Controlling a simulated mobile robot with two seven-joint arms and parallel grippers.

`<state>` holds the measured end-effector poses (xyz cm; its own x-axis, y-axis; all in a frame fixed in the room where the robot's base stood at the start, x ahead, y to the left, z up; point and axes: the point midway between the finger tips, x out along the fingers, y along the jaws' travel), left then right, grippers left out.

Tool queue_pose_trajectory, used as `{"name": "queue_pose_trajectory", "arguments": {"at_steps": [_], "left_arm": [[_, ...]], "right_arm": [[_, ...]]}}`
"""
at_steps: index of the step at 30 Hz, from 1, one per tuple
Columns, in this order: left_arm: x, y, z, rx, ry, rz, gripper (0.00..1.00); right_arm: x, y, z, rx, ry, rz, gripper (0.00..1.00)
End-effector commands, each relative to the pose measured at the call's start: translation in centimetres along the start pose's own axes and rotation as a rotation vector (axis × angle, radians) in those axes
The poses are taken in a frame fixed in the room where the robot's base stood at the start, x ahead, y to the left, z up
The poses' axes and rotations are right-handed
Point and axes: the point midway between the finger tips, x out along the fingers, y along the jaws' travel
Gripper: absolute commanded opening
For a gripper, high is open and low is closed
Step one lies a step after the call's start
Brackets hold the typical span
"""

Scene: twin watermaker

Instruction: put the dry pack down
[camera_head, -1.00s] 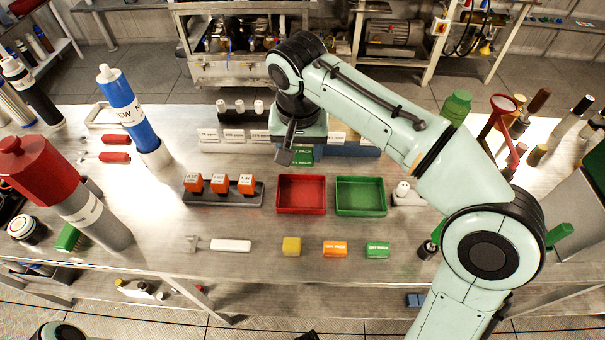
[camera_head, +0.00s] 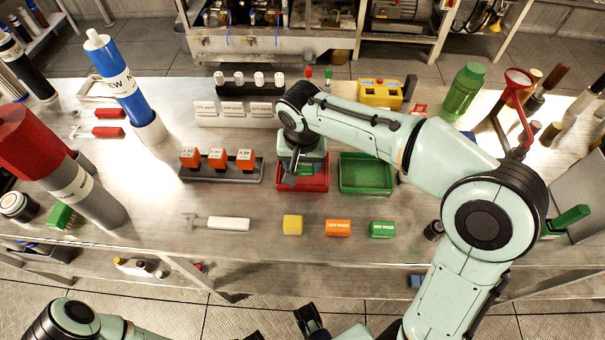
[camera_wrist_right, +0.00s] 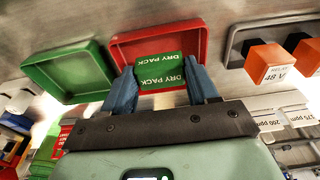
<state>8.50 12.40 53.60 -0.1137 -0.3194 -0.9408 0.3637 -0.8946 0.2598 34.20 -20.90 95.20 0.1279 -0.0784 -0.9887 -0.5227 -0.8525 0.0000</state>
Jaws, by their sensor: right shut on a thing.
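The dry pack, a green block with white DRY PACK lettering, is between the fingers of my right gripper (camera_wrist_right: 160,88) in the right wrist view (camera_wrist_right: 160,70). The gripper is shut on it. The red tray (camera_wrist_right: 119,50) lies behind the pack there; whether the pack touches its floor I cannot tell. In the head view my right gripper (camera_head: 304,178) is over the red tray (camera_head: 316,186), which it partly hides. A dark part at the bottom edge seems to be my left gripper (camera_head: 310,319); its jaws are not clear.
An empty green tray (camera_head: 366,187) stands right of the red one. A rack with orange blocks (camera_head: 217,160) stands to its left. In front lie a yellow block (camera_head: 292,225), an orange pack (camera_head: 338,228) and another green pack (camera_head: 382,229). Bare table lies between.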

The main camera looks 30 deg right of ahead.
Motion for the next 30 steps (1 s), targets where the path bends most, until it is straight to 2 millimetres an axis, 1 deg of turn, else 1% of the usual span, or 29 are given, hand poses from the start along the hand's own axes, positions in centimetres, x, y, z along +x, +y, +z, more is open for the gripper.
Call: {"name": "queue_pose_trajectory", "arguments": {"at_steps": [2,6,9,12,18,22,23,24,25,30], "left_arm": [[0.1,0.0,0.0,0.0,0.001,0.0,0.43],[0.4,-0.1,-0.2,0.001,0.004,0.001,0.43],[0.5,-0.1,-0.2,0.001,0.007,0.002,0.43],[0.5,-0.1,-0.3,0.001,0.008,0.002,0.43],[0.5,-0.1,-0.3,0.001,0.008,0.002,0.43],[0.8,-0.1,-0.4,0.001,0.011,0.003,0.43],[0.7,-0.1,-0.4,0.001,0.012,0.003,0.43],[0.7,-0.1,-0.4,0.001,0.011,0.003,0.43],[0.7,-0.1,-0.4,0.001,0.011,0.003,0.43],[0.7,-0.1,-0.4,0.001,0.011,0.003,0.43]], "right_arm": [[0.8,0.1,0.1,0.0,-0.002,0.002,0.24],[3.0,0.1,0.5,0.0,-0.002,0.002,0.24],[4.1,0.1,0.7,0.0,-0.002,0.001,0.24],[4.4,0.1,0.7,0.001,-0.001,0.001,0.24],[4.3,0.0,0.6,0.001,0.0,0.0,0.24],[4.7,0.0,0.7,0.0,0.0,0.0,0.24],[4.7,0.0,0.7,0.0,0.0,0.0,0.65],[4.6,0.0,0.7,0.0,0.0,0.0,0.78],[4.6,0.0,0.7,0.0,0.0,0.0,0.84],[4.6,0.0,0.7,0.0,0.0,0.0,0.84]]}}
